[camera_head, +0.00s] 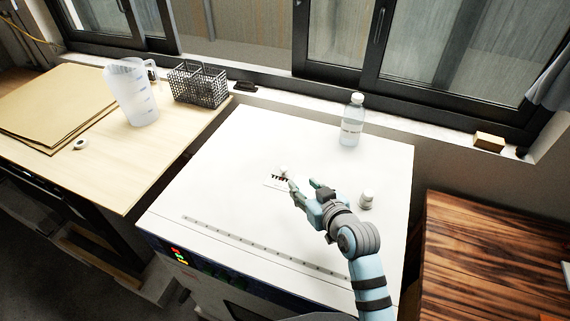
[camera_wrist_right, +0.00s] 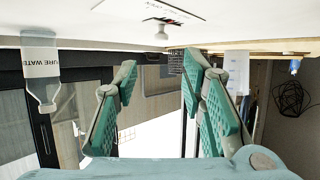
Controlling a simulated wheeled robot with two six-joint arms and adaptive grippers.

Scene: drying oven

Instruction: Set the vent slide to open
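The vent slide (camera_head: 284,171) is a small pale knob on a white label plate (camera_head: 272,183) with dark markings, on the oven's white top (camera_head: 230,150). In the right wrist view, which is upside down, the knob (camera_wrist_right: 161,33) stands out from the plate (camera_wrist_right: 160,12). My right gripper (camera_head: 303,183) is just right of the knob, its fingers spread and empty. In the wrist view the fingertips (camera_wrist_right: 160,66) are apart, with the knob beyond the gap and not between them. The slide's exact setting is too small to read. My left gripper is not in view.
A water bottle (camera_head: 352,120) stands at the back right of the oven top. A jug (camera_head: 133,92) and wire basket (camera_head: 198,85) stand on the left table. The oven top's left part is clear.

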